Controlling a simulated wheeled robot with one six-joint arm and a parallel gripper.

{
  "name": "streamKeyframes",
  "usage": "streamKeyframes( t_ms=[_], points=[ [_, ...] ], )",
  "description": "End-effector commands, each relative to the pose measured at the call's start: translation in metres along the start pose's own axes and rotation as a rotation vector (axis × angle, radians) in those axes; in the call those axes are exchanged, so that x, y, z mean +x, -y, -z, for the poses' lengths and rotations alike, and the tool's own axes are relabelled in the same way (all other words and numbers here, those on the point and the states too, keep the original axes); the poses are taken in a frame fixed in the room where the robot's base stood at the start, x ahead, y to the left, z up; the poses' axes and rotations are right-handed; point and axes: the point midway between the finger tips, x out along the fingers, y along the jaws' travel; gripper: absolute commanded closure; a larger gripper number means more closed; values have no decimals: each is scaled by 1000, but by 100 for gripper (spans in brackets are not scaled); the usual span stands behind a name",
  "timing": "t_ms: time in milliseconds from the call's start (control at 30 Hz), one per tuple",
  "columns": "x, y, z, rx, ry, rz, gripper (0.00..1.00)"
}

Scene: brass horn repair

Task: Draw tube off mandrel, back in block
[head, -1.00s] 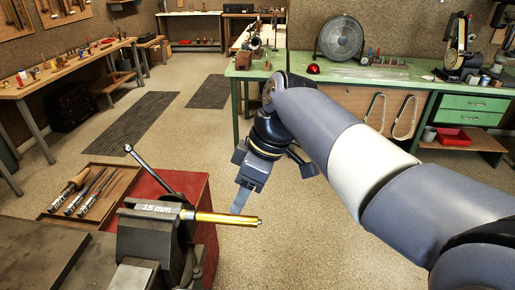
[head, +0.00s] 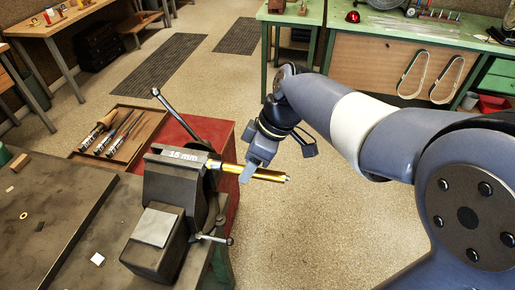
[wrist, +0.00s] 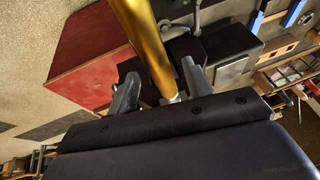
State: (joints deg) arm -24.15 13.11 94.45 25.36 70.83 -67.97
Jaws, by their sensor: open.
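The brass tube (head: 262,174) sticks out level to the right from the vise (head: 166,188), whose top is marked 15 mm. A short steel-coloured piece, perhaps the mandrel, shows at the tube's end in the wrist view (wrist: 174,98). My gripper (head: 247,171) is at the tube's middle, with one finger in front of it in the head view. In the wrist view the tube (wrist: 148,42) passes between my two open fingers (wrist: 160,68), with a gap visible beside it. I cannot tell whether either finger touches it. I cannot make out the block for sure.
A red cabinet (head: 215,135) stands behind the vise, with a wooden tray (head: 115,135) of files to its left. A dark bench (head: 45,230) with small parts fills the lower left.

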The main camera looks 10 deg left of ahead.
Motion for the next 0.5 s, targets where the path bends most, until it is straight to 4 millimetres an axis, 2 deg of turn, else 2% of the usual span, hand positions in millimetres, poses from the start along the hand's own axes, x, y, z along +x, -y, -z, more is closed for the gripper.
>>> streamKeyframes(
  t_ms=[367,500],
  points=[
    [6,0,0,0,0,-1,52],
    [6,0,0,0,0,-1,63]
  ],
)
